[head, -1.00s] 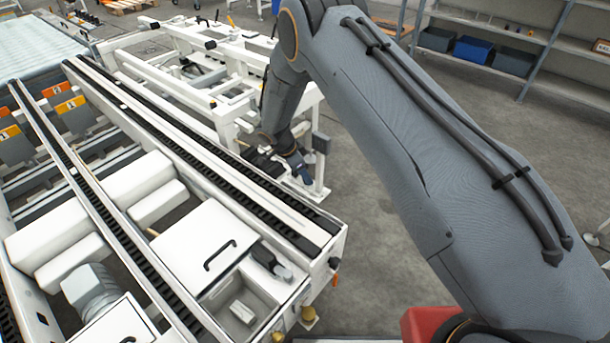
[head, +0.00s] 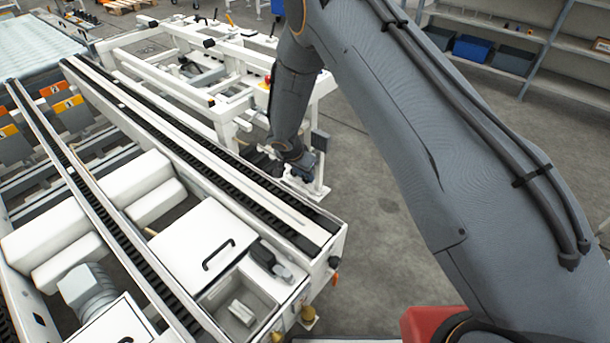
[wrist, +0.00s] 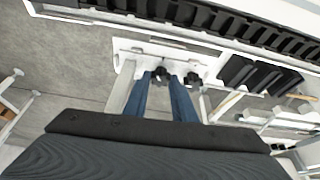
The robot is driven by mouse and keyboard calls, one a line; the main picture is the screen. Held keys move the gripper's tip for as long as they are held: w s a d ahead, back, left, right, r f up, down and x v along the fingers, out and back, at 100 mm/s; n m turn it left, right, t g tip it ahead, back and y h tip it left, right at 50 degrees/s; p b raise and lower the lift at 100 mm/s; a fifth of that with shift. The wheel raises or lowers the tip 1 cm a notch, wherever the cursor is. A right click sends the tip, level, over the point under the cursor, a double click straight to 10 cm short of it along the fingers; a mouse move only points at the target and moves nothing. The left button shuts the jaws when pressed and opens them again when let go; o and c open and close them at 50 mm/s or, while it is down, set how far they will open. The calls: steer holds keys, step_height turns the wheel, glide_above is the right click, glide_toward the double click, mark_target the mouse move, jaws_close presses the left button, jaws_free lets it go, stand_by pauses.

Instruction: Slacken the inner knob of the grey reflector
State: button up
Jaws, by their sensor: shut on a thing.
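My gripper (wrist: 162,77) has two blue fingers that reach a white bracket (wrist: 126,66) in the wrist view. The fingers are shut on a black knob (wrist: 162,72), which shows between their tips. A second dark knob (wrist: 192,79) sits on the same bracket, just right of the fingers and apart from them. The grey reflector (head: 320,141) looks like the small upright plate beside my gripper (head: 304,168) in the head view. In that view the knobs are hidden or too small to make out.
A white conveyor frame with a black chain track (head: 190,150) runs close left of my gripper. A white machine frame (head: 232,100) stands behind. Black blocks (wrist: 258,75) lie right of the knobs in the wrist view. Open floor (head: 375,220) is to the right.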

steer(key=shift+n, duration=0.4)
steer(key=o, duration=0.8)
steer(key=shift+c, duration=0.2)
steer(key=b+v, duration=0.1)
steer(key=v, duration=0.6)
steer(key=shift+s+r, duration=0.3)
steer(key=shift+r, duration=0.05)
steer(key=shift+o, duration=0.3)
